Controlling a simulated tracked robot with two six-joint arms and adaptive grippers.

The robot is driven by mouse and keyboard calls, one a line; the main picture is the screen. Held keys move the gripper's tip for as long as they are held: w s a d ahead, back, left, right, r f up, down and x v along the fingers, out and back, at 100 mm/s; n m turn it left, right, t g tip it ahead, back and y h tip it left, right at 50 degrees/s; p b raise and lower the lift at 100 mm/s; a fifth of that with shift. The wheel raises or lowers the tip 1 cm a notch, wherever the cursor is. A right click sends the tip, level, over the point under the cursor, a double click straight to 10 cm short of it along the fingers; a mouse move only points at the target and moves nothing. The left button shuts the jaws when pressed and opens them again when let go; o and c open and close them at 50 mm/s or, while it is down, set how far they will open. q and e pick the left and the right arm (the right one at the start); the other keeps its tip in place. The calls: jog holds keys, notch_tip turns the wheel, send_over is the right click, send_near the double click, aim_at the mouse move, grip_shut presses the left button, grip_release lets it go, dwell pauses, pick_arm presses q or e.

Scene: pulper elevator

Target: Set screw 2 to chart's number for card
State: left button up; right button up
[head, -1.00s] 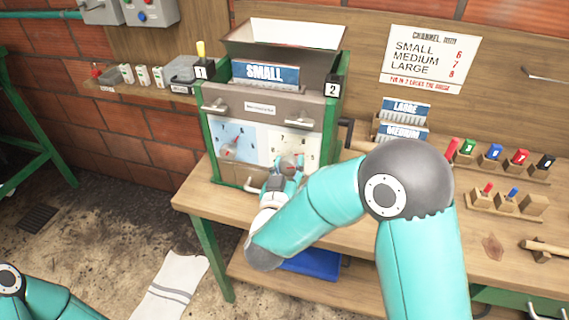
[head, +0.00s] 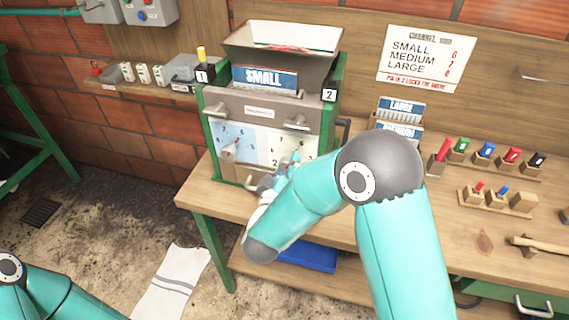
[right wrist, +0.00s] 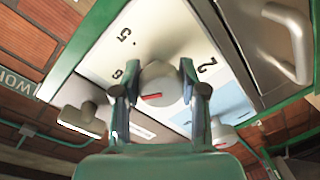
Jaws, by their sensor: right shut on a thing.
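A pulper with a green frame (head: 212,150) stands on the bench and holds a blue SMALL card (head: 264,77). The wall chart (head: 427,58) lists SMALL 6, MEDIUM 7, LARGE 8. The pulper's right dial, on the side tagged 2, has a round grey screw knob (right wrist: 158,82) with a red mark. My right gripper (right wrist: 160,92) is shut on this knob, a finger on each side. In the head view my right gripper (head: 288,168) mostly hides it. My left gripper is out of view.
The left dial (head: 232,145) has its own red-marked knob. Lever handles (head: 297,122) stick out above the dials. A towel (head: 172,283) lies on the floor.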

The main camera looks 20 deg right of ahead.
jog(key=shift+w+a+r, duration=0.1)
jog(key=shift+a+r, duration=0.05)
jog(key=shift+r, duration=0.05)
jog(key=o, duration=1.2)
jog(key=shift+w+f, duration=0.1)
jog(key=shift+f, duration=0.05)
jog(key=shift+c, duration=0.2)
jog(key=v, duration=1.2)
